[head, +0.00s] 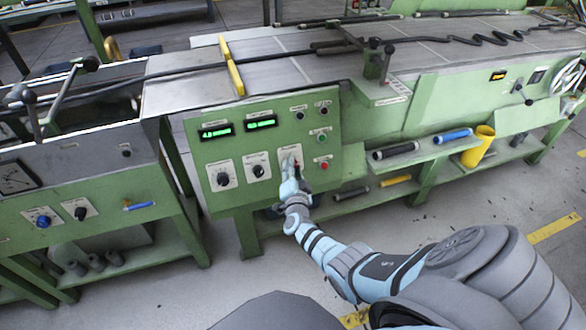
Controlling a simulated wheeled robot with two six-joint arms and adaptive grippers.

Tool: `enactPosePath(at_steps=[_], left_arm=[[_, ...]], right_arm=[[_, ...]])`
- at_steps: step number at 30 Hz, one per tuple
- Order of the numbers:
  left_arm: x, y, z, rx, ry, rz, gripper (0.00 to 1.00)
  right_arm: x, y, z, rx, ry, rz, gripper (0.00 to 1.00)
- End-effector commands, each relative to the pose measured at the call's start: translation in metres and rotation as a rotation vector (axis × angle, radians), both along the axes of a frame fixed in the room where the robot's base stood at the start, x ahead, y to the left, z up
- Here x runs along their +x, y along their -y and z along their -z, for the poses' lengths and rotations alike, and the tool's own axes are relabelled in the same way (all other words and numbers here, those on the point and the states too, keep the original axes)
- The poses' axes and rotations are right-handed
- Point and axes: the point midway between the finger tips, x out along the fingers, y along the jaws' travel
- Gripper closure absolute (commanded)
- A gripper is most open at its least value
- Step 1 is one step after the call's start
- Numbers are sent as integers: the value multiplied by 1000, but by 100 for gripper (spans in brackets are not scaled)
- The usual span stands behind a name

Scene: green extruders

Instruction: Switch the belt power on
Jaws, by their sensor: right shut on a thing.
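The green control panel (236,142) is on the front of the machine, with two lit displays, two dark rotary knobs on white plates and several small round buttons. My right gripper (292,172) is at the panel's lower middle, at a white-plated switch (287,150) right of the two knobs. It is shut on a control there, which its fingers mostly hide. I cannot tell the switch's position. My left gripper is not in view.
A shelf right of the panel holds black and blue rollers (453,135) and a yellow cylinder (478,146). A yellow bar (231,66) lies across the machine top. Grey floor (420,215) is open in front.

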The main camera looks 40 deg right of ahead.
Motion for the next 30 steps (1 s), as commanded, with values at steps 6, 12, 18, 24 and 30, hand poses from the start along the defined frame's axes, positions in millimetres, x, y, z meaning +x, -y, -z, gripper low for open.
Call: enactPosePath(at_steps=[6, 12, 18, 24, 30], left_arm=[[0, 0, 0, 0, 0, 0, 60], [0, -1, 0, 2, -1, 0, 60], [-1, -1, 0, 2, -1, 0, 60], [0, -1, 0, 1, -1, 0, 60], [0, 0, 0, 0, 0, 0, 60]], right_arm=[[0, 0, 0, 0, -1, -1, 53], [0, 0, 0, 0, 0, 0, 53], [-13, -8, 0, 0, 2, 0, 53], [-54, -37, -4, 5, 0, -1, 53], [-91, -63, -7, 3, -2, -1, 53]])
